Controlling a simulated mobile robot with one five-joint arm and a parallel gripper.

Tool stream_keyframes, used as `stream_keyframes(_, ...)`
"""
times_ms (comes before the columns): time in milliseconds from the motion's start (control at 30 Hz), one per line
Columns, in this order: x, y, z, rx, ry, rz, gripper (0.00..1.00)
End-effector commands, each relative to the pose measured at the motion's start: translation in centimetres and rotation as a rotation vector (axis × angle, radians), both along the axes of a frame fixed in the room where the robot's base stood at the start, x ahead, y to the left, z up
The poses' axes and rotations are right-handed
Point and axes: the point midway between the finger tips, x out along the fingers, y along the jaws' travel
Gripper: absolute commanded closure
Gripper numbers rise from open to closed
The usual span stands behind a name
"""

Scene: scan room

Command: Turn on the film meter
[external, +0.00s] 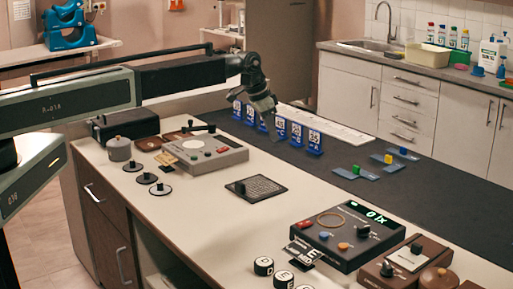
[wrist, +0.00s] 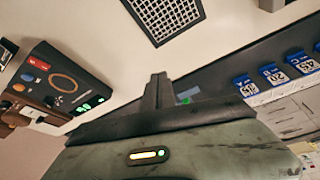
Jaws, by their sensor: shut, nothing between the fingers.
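A dark box (external: 345,232) with a lit green display, a red rocker switch, an orange ring and several knobs stands at the front right of the counter. It also shows in the wrist view (wrist: 50,92) at the left. A grey device (external: 205,155) with a red button and a black lever stands at the back left. I cannot read a label that tells which is the film meter. My gripper (external: 268,110) is shut and empty, above the dark mat in the external view. In the wrist view my gripper (wrist: 157,92) points away from both devices, touching neither.
A black grid plate (external: 256,188) lies between the two devices. Blue number cards (external: 297,138) stand in a row on the dark mat (external: 430,195). A brown device (external: 405,262) and lettered cylinders (external: 264,266) stand near the dark box. Bare white counter lies around the grid plate.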

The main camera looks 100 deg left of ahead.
Motion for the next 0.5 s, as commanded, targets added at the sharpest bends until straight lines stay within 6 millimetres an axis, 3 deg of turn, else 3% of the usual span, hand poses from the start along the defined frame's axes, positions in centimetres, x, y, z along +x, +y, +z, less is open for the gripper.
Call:
stream_keyframes(33,-2.8,4.0,0.7,-0.001,-0.002,0.057,1.0)
stream_keyframes(100,-7.1,8.3,1.1,-0.002,-0.002,0.129,1.0)
stream_keyframes(200,-13.0,12.9,1.5,-0.002,-0.002,0.216,1.0)
stream_keyframes(333,-18.9,16.2,1.9,-0.003,-0.002,0.295,1.0)
stream_keyframes(400,-20.8,17.2,2.0,-0.002,-0.002,0.321,1.0)
stream_keyframes(500,-22.2,17.9,2.0,-0.002,-0.002,0.338,1.0)
